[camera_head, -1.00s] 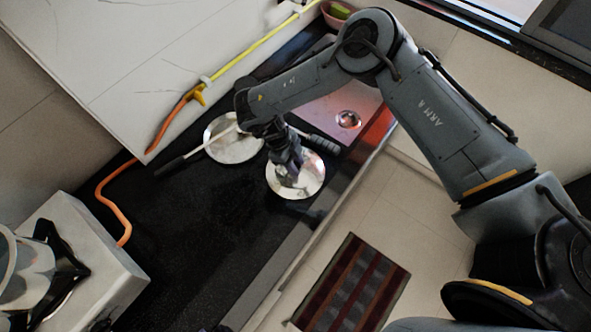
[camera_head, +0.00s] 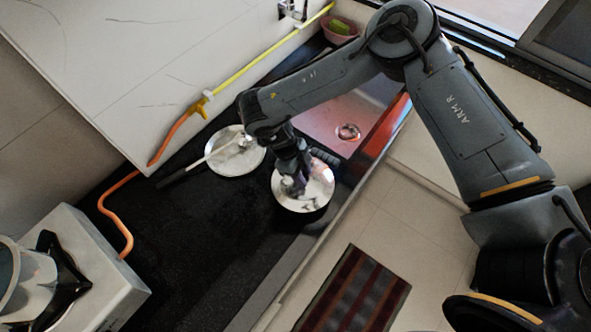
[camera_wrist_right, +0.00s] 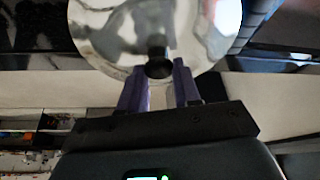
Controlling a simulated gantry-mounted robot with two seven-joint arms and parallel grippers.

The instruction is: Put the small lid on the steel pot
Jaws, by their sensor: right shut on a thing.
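My right gripper (camera_head: 296,183) is shut on the knob of a round, shiny small lid (camera_head: 318,188) over the dark counter. In the right wrist view the lid (camera_wrist_right: 105,25) fills the top middle, and its black knob (camera_wrist_right: 158,58) sits between the purple fingers (camera_wrist_right: 160,88). A dark rounded patch shows on the counter just below the lid. Another round, shiny steel piece (camera_head: 228,160) lies up and left, with a long, thin handle across it; I cannot tell whether it is the steel pot or a covered pan. My left gripper is not in view.
A sink (camera_head: 347,132) lies behind the gripper, with a pink bowl (camera_head: 340,28) beyond. A white stove (camera_head: 100,270) with a pale pot (camera_head: 32,275) stands at lower left. An orange hose (camera_head: 104,205) runs along the left. The black counter (camera_head: 200,240) between is bare.

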